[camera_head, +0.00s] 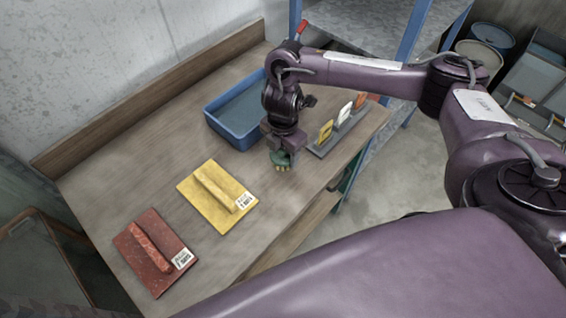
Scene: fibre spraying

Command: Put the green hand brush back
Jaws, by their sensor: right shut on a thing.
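My right gripper (283,148) reaches down over the wooden table (300,203) at its right part. It is shut on the green hand brush (281,160), of which only a small green part with pale tips shows below the jaws. The rest of the brush is hidden by the gripper. I cannot tell whether the brush touches the table. My left gripper is not in view.
A blue tray (213,122) stands behind and left of the gripper. A grey holder (322,152) with yellow, white and orange upright pieces is close to its right. Yellow (228,215) and red (150,282) pads with bar-like pieces lie left. Table between is clear.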

